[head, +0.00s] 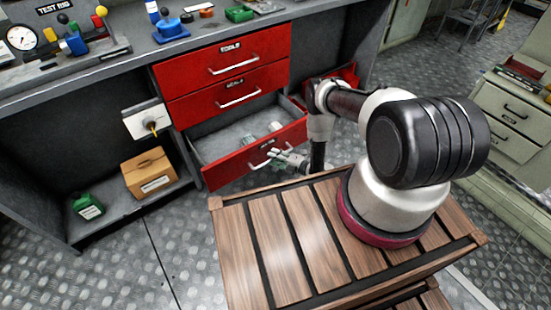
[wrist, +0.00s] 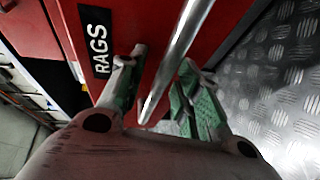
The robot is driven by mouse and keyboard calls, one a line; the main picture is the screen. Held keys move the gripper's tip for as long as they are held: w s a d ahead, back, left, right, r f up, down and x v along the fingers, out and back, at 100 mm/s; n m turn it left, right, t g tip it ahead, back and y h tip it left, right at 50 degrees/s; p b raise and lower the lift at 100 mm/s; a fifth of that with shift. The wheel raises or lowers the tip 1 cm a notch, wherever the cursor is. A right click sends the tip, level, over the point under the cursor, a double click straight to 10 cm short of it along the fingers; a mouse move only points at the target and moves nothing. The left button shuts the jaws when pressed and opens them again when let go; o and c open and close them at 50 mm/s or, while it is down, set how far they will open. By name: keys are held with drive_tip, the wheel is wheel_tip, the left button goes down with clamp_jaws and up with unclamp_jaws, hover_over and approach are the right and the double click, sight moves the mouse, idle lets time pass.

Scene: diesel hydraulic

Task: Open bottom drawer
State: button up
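The red bottom drawer (head: 225,172) is pulled out from the cabinet below two shut red drawers, and its grey inside shows in the head view. Its front fills much of the wrist view, with a black label reading RAGS (wrist: 97,38). The metal bar handle (wrist: 178,55) runs between the two green-padded fingers of my gripper (wrist: 160,90). The fingers are apart, with a visible gap on each side of the bar. In the head view my gripper (head: 283,160) is at the drawer front, by the handle.
Two shut red drawers (head: 225,60) sit above. A cardboard box (head: 150,174) and a green can (head: 87,206) stand on the low shelf at left. Small items (head: 274,127) lie in the open drawer. My slatted wooden base is close in front of it.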

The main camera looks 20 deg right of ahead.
drive_tip(key=v, duration=1.2)
